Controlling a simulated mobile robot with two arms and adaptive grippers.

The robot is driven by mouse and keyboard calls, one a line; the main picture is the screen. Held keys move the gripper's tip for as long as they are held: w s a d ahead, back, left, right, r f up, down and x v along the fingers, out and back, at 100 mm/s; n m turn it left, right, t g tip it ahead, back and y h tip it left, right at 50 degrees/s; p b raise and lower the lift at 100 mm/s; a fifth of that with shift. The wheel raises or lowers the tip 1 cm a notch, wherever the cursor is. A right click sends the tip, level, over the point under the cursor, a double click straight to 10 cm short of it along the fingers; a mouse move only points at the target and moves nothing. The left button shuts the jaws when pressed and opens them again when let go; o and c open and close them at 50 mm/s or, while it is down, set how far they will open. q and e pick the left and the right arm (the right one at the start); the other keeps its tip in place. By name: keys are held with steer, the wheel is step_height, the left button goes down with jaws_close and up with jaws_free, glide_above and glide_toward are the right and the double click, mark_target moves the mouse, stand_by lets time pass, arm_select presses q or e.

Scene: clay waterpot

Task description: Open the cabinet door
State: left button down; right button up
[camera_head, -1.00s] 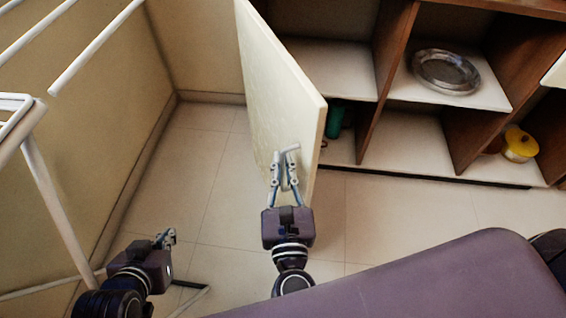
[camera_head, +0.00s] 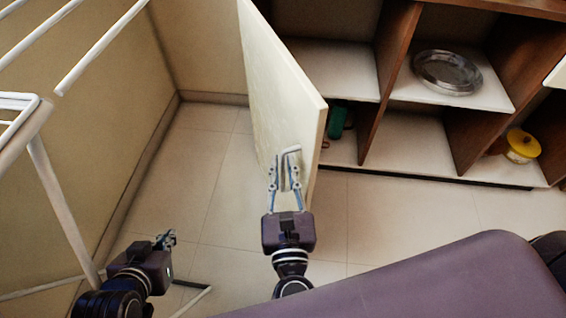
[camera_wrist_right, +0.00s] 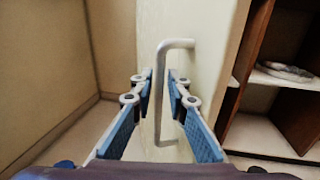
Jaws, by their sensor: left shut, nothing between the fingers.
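The cream cabinet door (camera_head: 275,90) stands swung wide open, its panel sticking out from the cabinet, in the head view. Its bent metal bar handle (camera_wrist_right: 160,95) is on the panel's face. My right gripper (camera_head: 284,160) is at the handle; in the right wrist view its fingers (camera_wrist_right: 160,78) are apart on either side of the bar, with small gaps showing. My left gripper (camera_head: 168,238) is shut and empty, low at the left, away from the door.
The open cabinet shelves (camera_head: 420,140) hold a metal plate (camera_head: 447,72), a green item (camera_head: 337,121) and a yellow pot (camera_head: 522,146). A white metal rack (camera_head: 62,205) stands at the left, close to my left arm. Tiled floor (camera_head: 205,150) is clear left of the door.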

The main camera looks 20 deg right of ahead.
steer(key=v, duration=1.1)
